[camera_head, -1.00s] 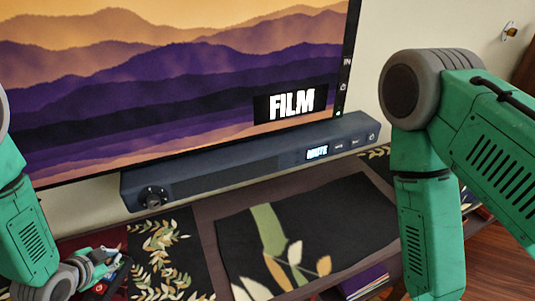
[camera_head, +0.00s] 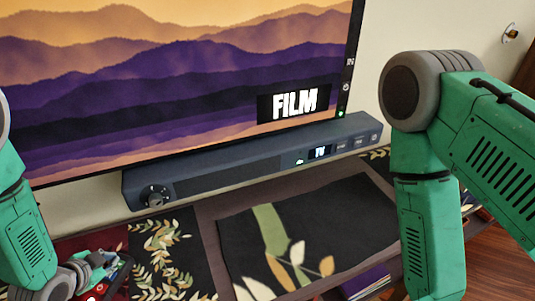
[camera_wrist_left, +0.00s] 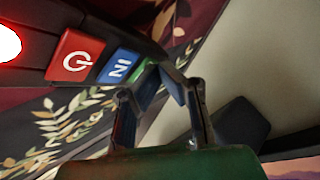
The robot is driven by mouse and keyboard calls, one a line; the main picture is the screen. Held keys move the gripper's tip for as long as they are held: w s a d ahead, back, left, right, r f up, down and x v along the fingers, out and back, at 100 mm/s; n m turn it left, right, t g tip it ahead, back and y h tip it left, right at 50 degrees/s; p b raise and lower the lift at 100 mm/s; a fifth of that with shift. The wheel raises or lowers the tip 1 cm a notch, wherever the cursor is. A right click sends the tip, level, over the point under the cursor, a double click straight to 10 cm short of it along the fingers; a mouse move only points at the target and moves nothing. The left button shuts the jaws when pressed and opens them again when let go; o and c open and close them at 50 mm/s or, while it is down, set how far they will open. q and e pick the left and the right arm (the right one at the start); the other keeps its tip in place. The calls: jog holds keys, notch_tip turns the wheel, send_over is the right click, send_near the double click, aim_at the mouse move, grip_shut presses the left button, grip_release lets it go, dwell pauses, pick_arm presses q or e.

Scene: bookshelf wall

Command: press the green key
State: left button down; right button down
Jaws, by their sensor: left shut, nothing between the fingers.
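The green key (camera_wrist_left: 145,75) shows in the left wrist view as a small patch on a dark remote (camera_wrist_left: 38,25), beside a blue key (camera_wrist_left: 119,67) and a red power key (camera_wrist_left: 75,58). My left gripper (camera_wrist_left: 162,68) is shut and empty, its fingertips at the green key and partly covering it. I cannot tell whether they press it. In the head view my left gripper (camera_head: 103,262) is low at the left over the remote (camera_head: 122,272), and the green key cannot be made out. My right gripper is out of view; only its arm shows.
Dark leaf-patterned mats (camera_head: 330,215) cover the shelf. A bright red-white glow (camera_wrist_left: 8,42) shows on the remote.

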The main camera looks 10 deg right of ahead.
aim_at(118, 264)
pick_arm(q)
jog(key=shift+d+r, duration=0.1)
jog(key=shift+r, duration=0.1)
jog(key=shift+d+r+p, duration=0.65)
jog(key=shift+p, duration=0.05)
jog(key=shift+a, duration=0.15)
jog(key=shift+a+r+p, duration=0.1)
jog(key=shift+r+p, duration=0.3)
notch_tip(118, 264, up, 5)
jog(key=p, duration=0.4)
jog(key=shift+r, duration=0.1)
